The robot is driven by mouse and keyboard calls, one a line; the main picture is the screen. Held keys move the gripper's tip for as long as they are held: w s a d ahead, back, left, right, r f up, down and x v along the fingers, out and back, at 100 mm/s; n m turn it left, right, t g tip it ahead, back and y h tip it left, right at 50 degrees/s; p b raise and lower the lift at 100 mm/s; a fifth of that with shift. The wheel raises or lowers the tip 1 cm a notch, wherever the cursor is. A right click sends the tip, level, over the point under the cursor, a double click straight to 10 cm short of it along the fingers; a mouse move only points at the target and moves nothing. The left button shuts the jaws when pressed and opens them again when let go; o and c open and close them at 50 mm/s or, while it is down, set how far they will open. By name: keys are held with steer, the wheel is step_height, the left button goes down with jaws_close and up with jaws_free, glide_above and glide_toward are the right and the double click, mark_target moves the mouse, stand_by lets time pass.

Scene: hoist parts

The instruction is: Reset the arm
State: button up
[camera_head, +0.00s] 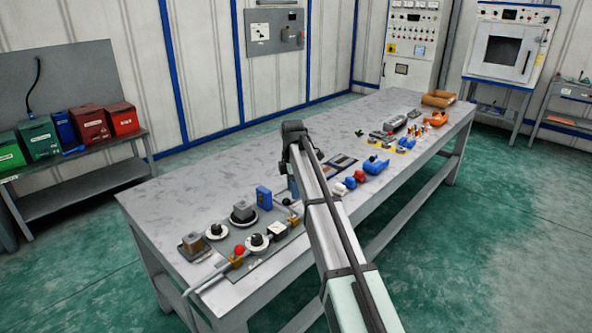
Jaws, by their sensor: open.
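My arm (333,227) reaches in from the bottom right of the head view and extends over the long grey workbench (200,172). Its far joint (293,130) is above the middle of the bench. My gripper hangs behind the arm and cannot be made out, so its fingers are hidden. I see nothing held. To the left of the arm, several hoist parts lie on a grey plate, among them a round part with a block on it (243,212) and a blue block (264,197).
A red ball (239,250) stands at the near edge. The back left of the bench is bare. Coloured bins (88,124) stand on a side table.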

steer(key=s+d+f+m+g, duration=0.1)
steer(key=s+d+f+m, duration=0.1)
steer(key=s+d+f, duration=0.4)
steer(key=s+d+f+m, duration=0.2)
steer(key=s+d+f, duration=0.2)
steer(key=d+f, duration=0.45)
steer(key=s+f+m+g, duration=0.1)
steer(key=s+f+m, duration=0.1)
steer(key=s+f, duration=0.55)
steer(key=s+f+m+g, duration=0.1)
steer(key=s+f+m, duration=0.3)
steer(key=f, duration=0.7)
steer(key=s+f+m+g, duration=0.1)
steer(key=s+f+m, duration=0.1)
steer(key=s+f, duration=0.6)
steer(key=s+f+m, duration=0.2)
steer(key=s+f, duration=0.3)
steer(key=s, duration=0.5)
steer(key=s+f+m+g, duration=0.1)
steer(key=s+f+m, duration=0.2)
steer(key=s, duration=0.8)
steer(key=s+f+m+g, duration=0.1)
steer(key=s+f+m, duration=0.2)
steer(key=s, duration=0.8)
steer(key=shift+s+d+f+m+g, duration=0.2)
steer(key=shift+s+f+m+g, duration=0.1)
steer(key=shift+f, duration=0.25)
